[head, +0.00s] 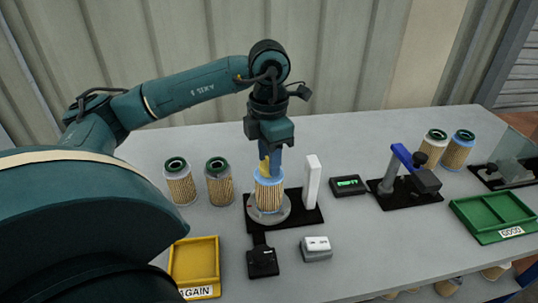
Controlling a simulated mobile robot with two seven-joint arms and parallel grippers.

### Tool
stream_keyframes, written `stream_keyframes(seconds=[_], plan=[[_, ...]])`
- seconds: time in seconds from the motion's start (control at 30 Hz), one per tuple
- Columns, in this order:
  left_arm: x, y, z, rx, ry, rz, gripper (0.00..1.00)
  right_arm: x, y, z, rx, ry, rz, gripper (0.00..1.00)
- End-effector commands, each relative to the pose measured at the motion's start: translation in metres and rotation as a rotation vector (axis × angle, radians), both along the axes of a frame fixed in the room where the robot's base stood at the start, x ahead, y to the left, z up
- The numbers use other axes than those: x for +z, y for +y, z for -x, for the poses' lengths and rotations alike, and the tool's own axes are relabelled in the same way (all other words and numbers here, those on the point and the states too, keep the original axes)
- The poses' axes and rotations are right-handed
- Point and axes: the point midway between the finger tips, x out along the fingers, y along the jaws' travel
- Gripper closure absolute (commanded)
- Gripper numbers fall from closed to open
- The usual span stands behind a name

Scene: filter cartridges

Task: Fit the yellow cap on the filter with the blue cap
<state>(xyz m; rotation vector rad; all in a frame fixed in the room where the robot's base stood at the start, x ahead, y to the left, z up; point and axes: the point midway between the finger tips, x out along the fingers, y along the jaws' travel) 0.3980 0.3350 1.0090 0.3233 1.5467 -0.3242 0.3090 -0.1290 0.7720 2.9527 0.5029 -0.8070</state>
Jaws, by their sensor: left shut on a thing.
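A filter with a blue cap (269,192) stands upright on a round grey turntable (281,217) on a black base. My left gripper (270,163) points straight down right above this filter. It is shut on a small yellow cap (264,167), partly hidden by the fingers. The yellow cap is at the top of the filter; I cannot tell whether it touches or is seated. Another blue-capped filter (459,150) stands at the back right. My right gripper is out of view.
A white upright block (312,182) stands close right of the turntable. Green-capped filters (180,182) (219,182) stand to the left. A yellow tray (196,250), a green tray (490,210), a small display (347,185) and a blue-handled device (402,155) are around.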

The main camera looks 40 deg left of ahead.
Motion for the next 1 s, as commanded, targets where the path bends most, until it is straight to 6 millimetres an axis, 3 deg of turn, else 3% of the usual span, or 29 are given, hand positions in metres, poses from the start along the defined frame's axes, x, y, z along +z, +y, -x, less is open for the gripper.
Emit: stream_keyframes(seconds=[0.33, 0.37, 0.4, 0.63, 0.8, 1.0], plan=[[-0.0005, 0.0, -0.0001, 0.0, 0.0, 0.0, 0.77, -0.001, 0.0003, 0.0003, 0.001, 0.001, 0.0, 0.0], [-0.0005, 0.0, -0.0001, 0.0, 0.0, 0.0, 0.61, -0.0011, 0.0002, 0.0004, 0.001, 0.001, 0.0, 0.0], [-0.0005, 0.0, -0.0001, 0.0, 0.0, 0.0, 0.58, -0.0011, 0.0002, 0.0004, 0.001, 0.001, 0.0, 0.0], [-0.0005, 0.0, -0.0001, 0.0, 0.0, 0.0, 0.39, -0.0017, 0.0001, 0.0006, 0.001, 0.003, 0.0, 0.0], [-0.0005, 0.0001, 0.0, 0.0, 0.0, 0.0, 0.37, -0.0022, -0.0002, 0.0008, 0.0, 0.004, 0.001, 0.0], [-0.0005, 0.0001, 0.0, 0.0, 0.0, 0.0, 0.22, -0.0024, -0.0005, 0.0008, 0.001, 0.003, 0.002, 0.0]])
